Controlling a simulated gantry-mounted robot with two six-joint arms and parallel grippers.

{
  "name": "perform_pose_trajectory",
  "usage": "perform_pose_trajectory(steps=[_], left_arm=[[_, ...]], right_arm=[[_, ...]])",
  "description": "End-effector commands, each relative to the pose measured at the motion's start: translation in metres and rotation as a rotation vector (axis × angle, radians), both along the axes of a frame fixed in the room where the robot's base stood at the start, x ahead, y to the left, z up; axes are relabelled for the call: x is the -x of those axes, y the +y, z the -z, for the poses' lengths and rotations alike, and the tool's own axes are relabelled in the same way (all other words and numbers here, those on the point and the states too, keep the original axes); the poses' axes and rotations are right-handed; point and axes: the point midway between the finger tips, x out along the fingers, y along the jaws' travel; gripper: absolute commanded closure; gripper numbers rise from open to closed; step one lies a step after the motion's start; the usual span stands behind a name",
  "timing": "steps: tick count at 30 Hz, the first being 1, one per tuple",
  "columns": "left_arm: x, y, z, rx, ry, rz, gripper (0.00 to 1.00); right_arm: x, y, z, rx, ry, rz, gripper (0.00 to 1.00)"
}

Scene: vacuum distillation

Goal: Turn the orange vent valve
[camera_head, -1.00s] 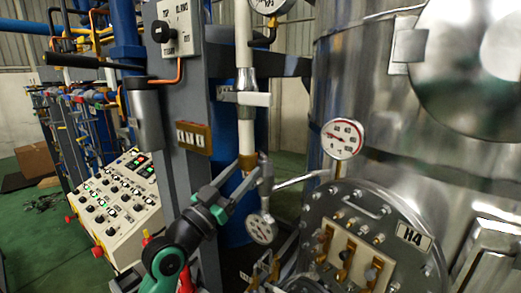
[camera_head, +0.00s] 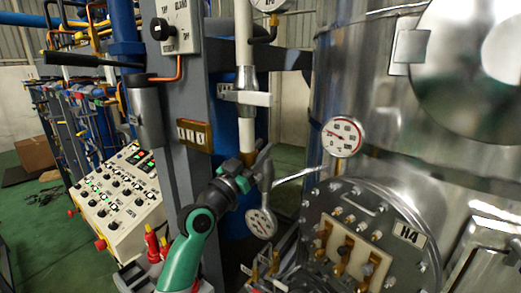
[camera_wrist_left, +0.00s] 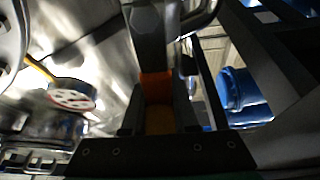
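An orange-brown valve piece (camera_head: 249,158) sits on the white vertical pipe beside the grey column, at the middle of the head view. In the left wrist view, an orange part (camera_wrist_left: 157,88) shows straight ahead between the fingers. My left gripper (camera_head: 262,164) is close against this pipe fitting, and my arm partly hides it. In the left wrist view my left gripper (camera_wrist_left: 160,118) has its two dark fingers apart, one on each side of the orange part. I cannot tell whether they touch it. My right gripper is not in view.
A round gauge (camera_head: 261,222) hangs just below the gripper, and another gauge (camera_head: 342,137) is to its right. The round flange (camera_head: 412,236) marked H4 and the steel vessel (camera_head: 375,80) fill the right. A control panel (camera_head: 115,205) stands at left.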

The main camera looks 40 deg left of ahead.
Motion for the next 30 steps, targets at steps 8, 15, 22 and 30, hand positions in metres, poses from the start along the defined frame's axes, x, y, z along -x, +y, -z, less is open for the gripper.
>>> perform_pose_trajectory(steps=[8, 15, 22, 30], left_arm=[[0.0001, 0.0001, 0.0000, 0.000, 0.000, 0.000, 1.00], [0.0002, 0.0001, 0.0000, 0.000, 0.000, 0.000, 1.00], [0.0002, 0.0001, 0.0000, 0.000, 0.000, 0.000, 1.00], [0.0003, 0.0001, -0.0001, 0.000, -0.001, 0.000, 1.00]], right_arm=[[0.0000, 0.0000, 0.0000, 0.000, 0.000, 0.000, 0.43], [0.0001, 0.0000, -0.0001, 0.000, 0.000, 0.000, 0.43], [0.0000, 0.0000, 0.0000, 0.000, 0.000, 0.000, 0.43], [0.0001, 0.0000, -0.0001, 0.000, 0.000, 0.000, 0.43]])
